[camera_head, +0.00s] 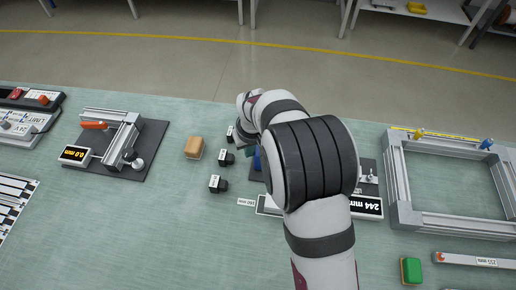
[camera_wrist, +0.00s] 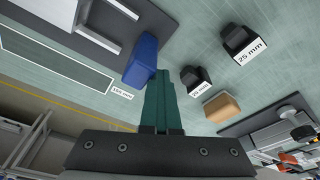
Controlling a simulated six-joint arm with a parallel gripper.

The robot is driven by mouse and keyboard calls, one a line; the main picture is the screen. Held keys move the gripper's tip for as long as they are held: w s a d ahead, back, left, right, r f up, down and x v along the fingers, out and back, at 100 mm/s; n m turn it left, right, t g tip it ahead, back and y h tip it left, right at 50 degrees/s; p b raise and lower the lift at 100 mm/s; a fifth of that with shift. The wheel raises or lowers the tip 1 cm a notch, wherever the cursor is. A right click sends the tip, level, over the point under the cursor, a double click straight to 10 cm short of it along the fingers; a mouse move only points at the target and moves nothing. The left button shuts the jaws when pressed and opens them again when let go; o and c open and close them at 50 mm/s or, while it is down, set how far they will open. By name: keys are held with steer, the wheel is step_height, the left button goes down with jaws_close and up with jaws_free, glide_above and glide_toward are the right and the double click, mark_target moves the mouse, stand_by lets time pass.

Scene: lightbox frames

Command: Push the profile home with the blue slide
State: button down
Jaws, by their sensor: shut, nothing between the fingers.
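The blue slide (camera_wrist: 142,60) is a rounded blue block at the edge of a dark base plate in the wrist view. In the head view only a sliver of the blue slide (camera_head: 257,160) shows beside my arm. My gripper (camera_wrist: 163,76) has its dark green fingers together and empty. Their tips are right beside the slide's lower right side; I cannot tell whether they touch it. Pale metal bars (camera_wrist: 110,20) lie on the plate beyond the slide; which one is the profile is unclear. My arm hides most of this station in the head view.
A display (camera_head: 366,206) reads 244 mm. Black gauge blocks (camera_head: 217,184) and a tan block (camera_head: 194,147) stand to the left. Farther left is a fixture with a 0.0 mm display (camera_head: 75,155). An aluminium frame (camera_head: 455,222) and a green block (camera_head: 411,271) lie right.

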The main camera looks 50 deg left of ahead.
steer(key=shift+w+d, duration=2.95)
steer(key=shift+d, duration=0.05)
steer(key=shift+s, duration=0.1)
steer(key=shift+s+a, duration=0.35)
steer(key=shift+a, duration=0.1)
step_height(320, 180, up, 7)
stand_by(0.4)
steer(key=shift+d, duration=0.1)
